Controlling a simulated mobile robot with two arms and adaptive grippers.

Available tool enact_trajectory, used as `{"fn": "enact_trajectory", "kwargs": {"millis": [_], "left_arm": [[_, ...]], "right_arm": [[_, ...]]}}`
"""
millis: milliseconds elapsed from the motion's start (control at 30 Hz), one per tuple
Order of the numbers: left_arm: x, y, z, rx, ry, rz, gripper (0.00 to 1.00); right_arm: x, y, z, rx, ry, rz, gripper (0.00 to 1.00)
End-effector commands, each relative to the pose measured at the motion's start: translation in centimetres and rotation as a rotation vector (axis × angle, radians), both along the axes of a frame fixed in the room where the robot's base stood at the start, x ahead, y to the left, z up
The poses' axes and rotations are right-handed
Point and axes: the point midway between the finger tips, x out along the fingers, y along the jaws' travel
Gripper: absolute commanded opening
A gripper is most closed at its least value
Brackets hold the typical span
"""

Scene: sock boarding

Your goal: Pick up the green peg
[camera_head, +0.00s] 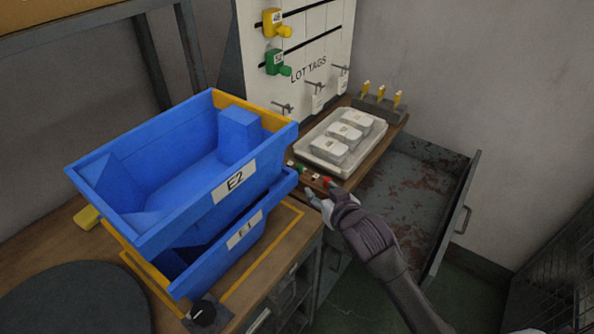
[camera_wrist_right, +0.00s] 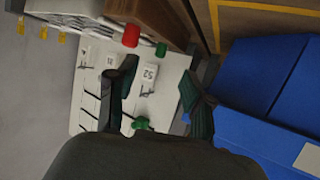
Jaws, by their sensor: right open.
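A green peg-like piece (camera_head: 276,64) with a white tag sits on the white LOT TAGS board, below a yellow one. A green piece on the board also shows in the right wrist view (camera_wrist_right: 141,123). A second, small green peg (camera_wrist_right: 160,49) stands next to a red peg (camera_wrist_right: 131,36); in the head view this small green peg (camera_head: 300,169) is near the wood table's front edge. My right gripper (camera_head: 322,190) is open and empty close to these small pegs, which lie beyond its fingertips (camera_wrist_right: 158,82) in the wrist view. My left gripper is not in view.
Stacked blue bins E2 (camera_head: 172,220) and E1 stand left of my right gripper. A white tray (camera_head: 318,160) with white blocks sits behind it. An open metal drawer (camera_head: 415,190) is at the right. The LOT TAGS board (camera_head: 325,40) has small hooks.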

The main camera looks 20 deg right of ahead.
Motion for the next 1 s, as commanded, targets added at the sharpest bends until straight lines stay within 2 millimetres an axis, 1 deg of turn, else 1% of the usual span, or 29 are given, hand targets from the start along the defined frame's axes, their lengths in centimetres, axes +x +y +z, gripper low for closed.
{"fn": "enact_trajectory", "kwargs": {"millis": [67,167,400,500,600,767,1000], "left_arm": [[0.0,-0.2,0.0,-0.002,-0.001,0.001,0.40],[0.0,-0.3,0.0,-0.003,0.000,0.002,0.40],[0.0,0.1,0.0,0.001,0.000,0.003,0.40],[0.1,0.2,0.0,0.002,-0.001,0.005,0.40],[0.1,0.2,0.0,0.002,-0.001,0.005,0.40],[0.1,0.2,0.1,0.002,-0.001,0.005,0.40],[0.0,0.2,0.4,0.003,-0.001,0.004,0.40]], "right_arm": [[0.8,0.0,0.6,0.004,-0.025,0.002,0.51],[1.9,0.1,0.5,0.007,-0.032,0.003,0.51],[6.3,0.4,-1.1,0.005,-0.031,0.002,0.51],[7.7,0.6,-1.7,0.006,-0.030,0.003,0.51],[8.5,0.6,-2.0,0.006,-0.031,0.003,0.51],[9.3,0.8,-2.2,0.006,-0.030,0.003,0.51],[12.3,1.4,-2.9,0.006,-0.030,0.003,0.51]]}}
